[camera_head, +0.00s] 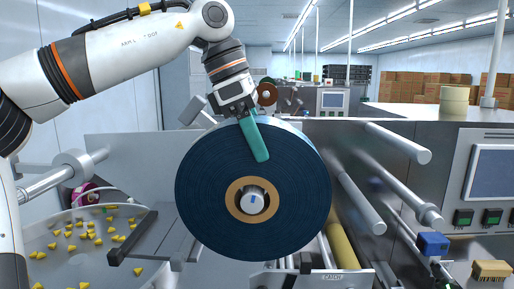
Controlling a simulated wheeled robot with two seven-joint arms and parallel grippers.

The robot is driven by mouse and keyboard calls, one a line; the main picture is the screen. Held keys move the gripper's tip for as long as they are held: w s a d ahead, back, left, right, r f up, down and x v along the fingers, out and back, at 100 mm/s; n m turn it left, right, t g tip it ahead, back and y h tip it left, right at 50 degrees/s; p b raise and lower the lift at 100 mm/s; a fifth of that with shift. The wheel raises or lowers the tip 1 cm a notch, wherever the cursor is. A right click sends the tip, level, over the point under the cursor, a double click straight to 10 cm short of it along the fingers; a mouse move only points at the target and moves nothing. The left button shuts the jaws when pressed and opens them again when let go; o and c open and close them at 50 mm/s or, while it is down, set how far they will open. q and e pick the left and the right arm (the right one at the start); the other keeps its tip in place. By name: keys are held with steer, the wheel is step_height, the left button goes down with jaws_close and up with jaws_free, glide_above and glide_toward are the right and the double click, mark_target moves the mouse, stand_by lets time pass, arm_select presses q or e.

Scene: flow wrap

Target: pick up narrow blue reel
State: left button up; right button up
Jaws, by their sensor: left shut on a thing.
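The narrow blue reel (215,205) is a large dark blue roll with a brown core, in the middle of the view. A silver shaft end (254,204) shows in its core. My left gripper (259,150) reaches down over the reel's top edge. One teal finger lies across the upper front face; the other finger is hidden behind the reel. The gripper is shut on the reel. Whether the reel is clear of the shaft cannot be told. My right gripper is not in view.
Metal rollers (398,143) stick out at the right, near a panel with a screen (496,172). A bowl (60,262) with several yellow pieces stands at lower left. A yellow roller (341,245) is below the reel. Cardboard boxes (430,88) are far back.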

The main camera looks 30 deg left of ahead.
arm_select(q)
steer(key=shift+s+d+b, duration=0.35)
steer(key=shift+s+b, duration=0.05)
steer(key=shift+s, duration=0.05)
steer(key=s+d+b, duration=0.4)
steer(key=s, duration=0.3)
steer(key=s+d+b, duration=0.3)
steer(key=s+d, duration=0.1)
steer(key=s, duration=0.3)
steer(key=shift+s+d+b, duration=0.25)
steer(key=shift+d+b, duration=0.15)
steer(key=shift+r, duration=0.15)
steer(key=shift+p, duration=0.35)
